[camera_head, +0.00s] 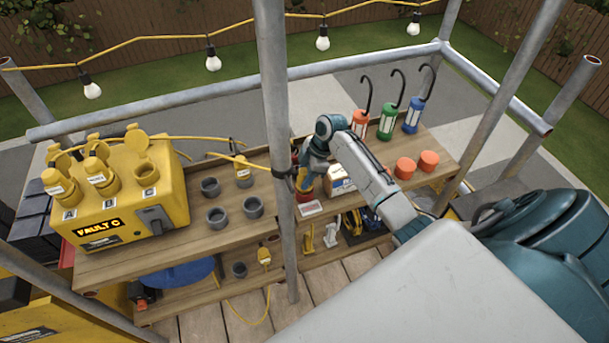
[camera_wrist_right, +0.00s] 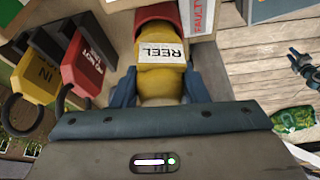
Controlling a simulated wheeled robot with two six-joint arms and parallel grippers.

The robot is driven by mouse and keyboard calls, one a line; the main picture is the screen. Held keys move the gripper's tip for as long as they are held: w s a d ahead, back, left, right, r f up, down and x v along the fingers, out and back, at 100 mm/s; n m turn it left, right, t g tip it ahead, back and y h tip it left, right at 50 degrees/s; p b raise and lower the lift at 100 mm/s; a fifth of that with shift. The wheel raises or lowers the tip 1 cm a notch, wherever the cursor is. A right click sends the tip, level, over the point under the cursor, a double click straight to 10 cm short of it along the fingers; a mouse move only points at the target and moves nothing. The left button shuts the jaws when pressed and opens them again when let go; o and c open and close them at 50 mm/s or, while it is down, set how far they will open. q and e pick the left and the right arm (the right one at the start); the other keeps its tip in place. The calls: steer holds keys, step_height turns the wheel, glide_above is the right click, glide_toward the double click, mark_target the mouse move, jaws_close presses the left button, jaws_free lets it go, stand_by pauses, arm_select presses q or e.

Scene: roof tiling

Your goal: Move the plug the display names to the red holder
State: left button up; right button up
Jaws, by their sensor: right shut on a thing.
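The yellow power box (camera_head: 125,200) stands at the left of the bench with sockets A, B and C, and its display (camera_head: 98,227) reads "VAULT C". Plugs sit at A (camera_head: 58,186) and B (camera_head: 101,178); socket C (camera_head: 143,170) shows no plug, its lid raised. My right gripper (camera_head: 308,172) is shut on a yellow plug labelled "REEL" (camera_wrist_right: 161,54). In the right wrist view, the plug's far end is at the red holder (camera_wrist_right: 158,13), apparently in its mouth; the depth is hidden. The holder also shows below the gripper (camera_head: 304,196). My left gripper is not in view.
Grey holders (camera_head: 217,217) stand between box and gripper, one with a yellow plug (camera_head: 243,174). A metal post (camera_head: 275,100) rises close left of my gripper. A "FAULTY" sign (camera_wrist_right: 203,15) adjoins the red holder. Orange cups (camera_head: 405,168) and hooked lamps (camera_head: 388,120) stand right.

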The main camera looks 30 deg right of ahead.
stand_by(0.3)
steer(key=shift+f, duration=0.65)
stand_by(0.3)
steer(key=o, duration=0.8)
steer(key=p+v, duration=0.4)
steer(key=v, duration=0.2)
steer(key=shift+d+r, duration=0.1)
steer(key=shift+r, duration=0.05)
steer(key=v, duration=0.4)
steer(key=shift+d+r, duration=0.1)
steer(key=shift+r, duration=0.3)
